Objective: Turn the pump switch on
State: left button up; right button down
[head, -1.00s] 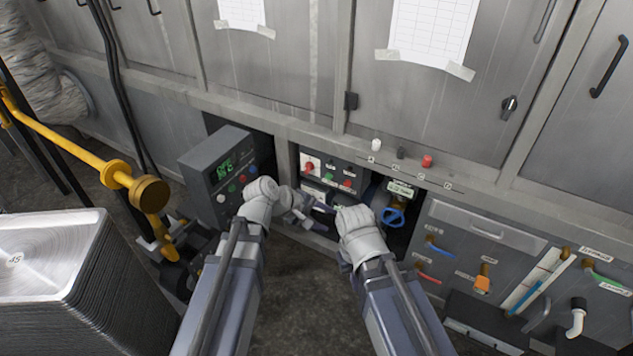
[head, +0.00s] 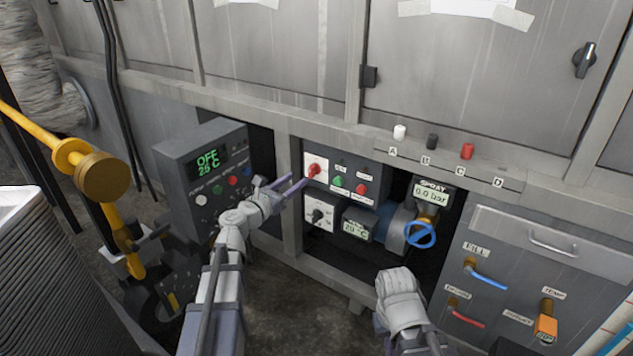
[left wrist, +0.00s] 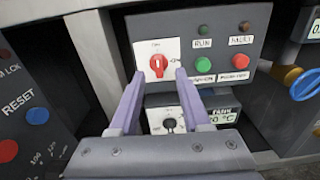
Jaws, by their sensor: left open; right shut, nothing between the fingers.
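A red rotary switch (head: 314,169) on a white plate sits at the upper left of the dark control panel (head: 342,162). It also shows in the left wrist view (left wrist: 158,64), its handle about upright. A black rotary knob (head: 318,216) on a second white plate is below it. My left gripper (head: 284,184) is open and empty, its purple fingers pointing at the red switch; in the left wrist view its fingertips lie just below and either side of the switch. Touching cannot be told. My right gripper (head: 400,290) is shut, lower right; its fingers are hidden.
A grey display box (head: 205,165) reading OFF and 25 C stands left of the panel. A blue valve wheel (head: 420,235) is to its right, under a spray gauge (head: 431,193) reading 0.0 bar. A yellow pipe (head: 100,176) stands at far left.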

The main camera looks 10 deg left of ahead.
aim_at(310, 168)
pick_arm(q)
jog(key=shift+w+a, duration=0.15)
jog(key=shift+w, duration=0.05)
jog(key=x, duration=0.7)
jog(key=shift+w, duration=0.35)
grip_shut()
dwell(0.4)
